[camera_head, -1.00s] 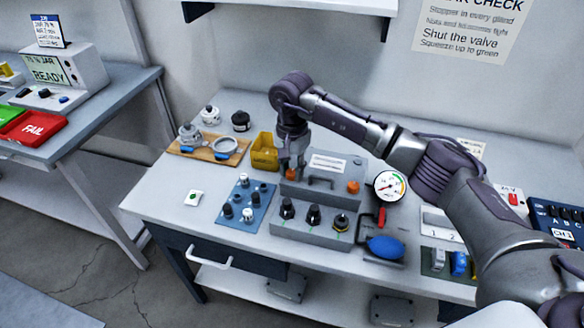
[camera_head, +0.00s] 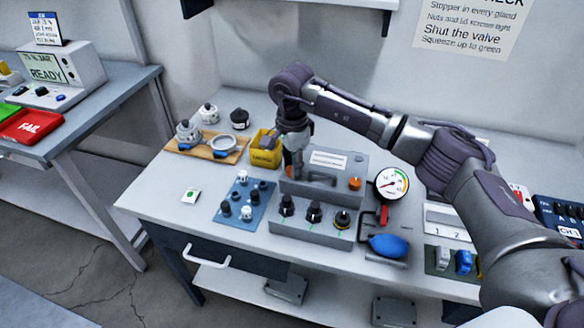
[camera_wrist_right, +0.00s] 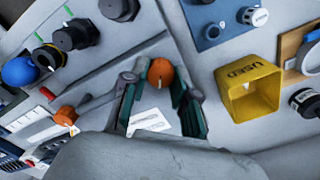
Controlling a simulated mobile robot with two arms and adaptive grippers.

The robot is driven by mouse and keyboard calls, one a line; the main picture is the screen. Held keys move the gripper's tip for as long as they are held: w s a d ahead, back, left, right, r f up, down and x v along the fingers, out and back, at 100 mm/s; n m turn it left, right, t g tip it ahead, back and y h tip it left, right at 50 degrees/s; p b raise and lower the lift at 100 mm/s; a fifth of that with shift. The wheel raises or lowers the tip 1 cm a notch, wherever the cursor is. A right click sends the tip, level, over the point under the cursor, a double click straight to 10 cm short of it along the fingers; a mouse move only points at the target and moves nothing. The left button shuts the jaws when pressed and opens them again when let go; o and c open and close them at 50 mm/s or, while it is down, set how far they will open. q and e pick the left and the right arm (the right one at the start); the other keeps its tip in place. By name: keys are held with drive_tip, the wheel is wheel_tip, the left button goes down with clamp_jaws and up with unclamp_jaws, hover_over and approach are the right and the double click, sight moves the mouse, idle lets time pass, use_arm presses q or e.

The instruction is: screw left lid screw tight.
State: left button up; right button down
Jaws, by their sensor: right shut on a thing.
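The left lid screw is an orange knob (camera_wrist_right: 160,72) between the fingertips of my right gripper (camera_wrist_right: 158,82) in the right wrist view. In the head view my right gripper (camera_head: 293,170) points down at the left end of the grey box's lid (camera_head: 330,160), and its fingers hide that screw. The gripper is shut on the screw. The right lid screw is another orange knob (camera_head: 354,184), free at the lid's right end; it also shows in the wrist view (camera_wrist_right: 66,115). A dark handle (camera_head: 316,180) sits between them. My left gripper is not in view.
A yellow bin (camera_head: 265,158) stands close left of the gripper. A blue mat (camera_head: 246,219) with small fittings lies front left. Black knobs (camera_head: 314,213) line the box front. A gauge (camera_head: 391,184) and blue bulb (camera_head: 388,245) stand to the right.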

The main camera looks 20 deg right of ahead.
drive_tip(key=m+b, duration=0.1)
drive_tip(key=m, duration=0.2)
drive_tip(key=shift+m, duration=0.4)
drive_tip(key=m, duration=0.3)
drive_tip(key=shift+m+b, duration=0.3)
drive_tip(key=shift+b, duration=0.1)
drive_tip(key=m, duration=0.3)
drive_tip(key=shift+m, duration=0.3)
drive_tip(key=m+b, duration=0.1)
drive_tip(key=m, duration=0.2)
drive_tip(key=shift+m, duration=0.3)
drive_tip(key=m, duration=0.3)
drive_tip(key=shift+a+m, duration=0.1)
drive_tip(key=shift+m, duration=0.2)
drive_tip(key=m, duration=0.3)
drive_tip(key=shift+r+m, duration=0.1)
drive_tip(key=shift+m, duration=0.3)
drive_tip(key=m, duration=0.4)
drive_tip(key=shift+m, duration=1.8)
